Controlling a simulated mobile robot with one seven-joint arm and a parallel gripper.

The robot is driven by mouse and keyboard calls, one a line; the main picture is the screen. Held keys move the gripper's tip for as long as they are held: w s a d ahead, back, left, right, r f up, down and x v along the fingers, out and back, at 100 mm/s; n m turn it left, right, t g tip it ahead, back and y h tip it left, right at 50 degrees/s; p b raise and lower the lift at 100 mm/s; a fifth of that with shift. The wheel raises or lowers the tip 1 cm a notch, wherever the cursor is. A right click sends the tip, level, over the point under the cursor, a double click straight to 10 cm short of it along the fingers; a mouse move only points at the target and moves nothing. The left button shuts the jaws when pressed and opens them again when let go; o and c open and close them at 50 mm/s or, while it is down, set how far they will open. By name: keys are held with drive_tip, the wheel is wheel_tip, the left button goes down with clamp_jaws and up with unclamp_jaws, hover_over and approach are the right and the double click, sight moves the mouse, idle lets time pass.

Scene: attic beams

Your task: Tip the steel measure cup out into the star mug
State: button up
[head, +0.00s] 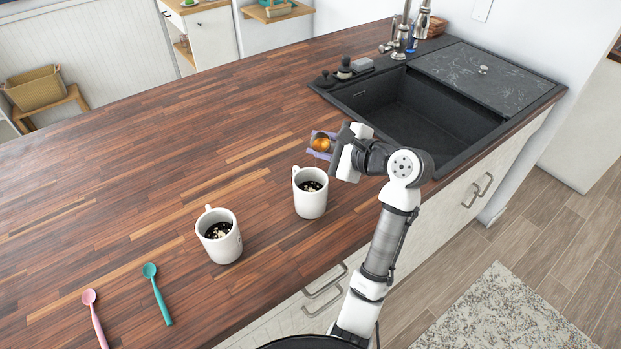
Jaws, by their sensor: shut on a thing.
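My gripper (322,143) is shut on a small round cup, the steel measure cup (321,144), with an orange-amber inside facing the camera. The purple fingers hide much of its outside. It is held above the counter, just behind and to the right of a white mug (311,204). A second white mug (226,247) stands further left and nearer. Both mugs are upright, with dark contents and pale bits inside. No star shows clearly on either, so I cannot tell which is the star mug.
A teal spoon (157,294) and a pink spoon (95,318) lie on the wooden counter (150,150) at the lower left. A dark sink (425,115) with a tap (402,38) is at the right. The counter's middle and back left are clear.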

drive_tip(key=shift+r+n, duration=0.1)
drive_tip(key=shift+n, duration=0.2)
drive_tip(key=shift+b, duration=0.4)
drive_tip(key=shift+r, duration=0.1)
drive_tip(key=n+t+b, duration=0.1)
drive_tip(key=b, duration=0.4)
drive_tip(key=shift+r+n, duration=0.15)
drive_tip(key=shift+n, duration=0.25)
drive_tip(key=shift+w+r+b, duration=0.1)
drive_tip(key=shift+r+b, duration=0.25)
drive_tip(key=n+t+b, duration=0.1)
drive_tip(key=b, duration=0.2)
drive_tip(key=shift+r+b, duration=0.1)
drive_tip(key=shift+b, duration=0.3)
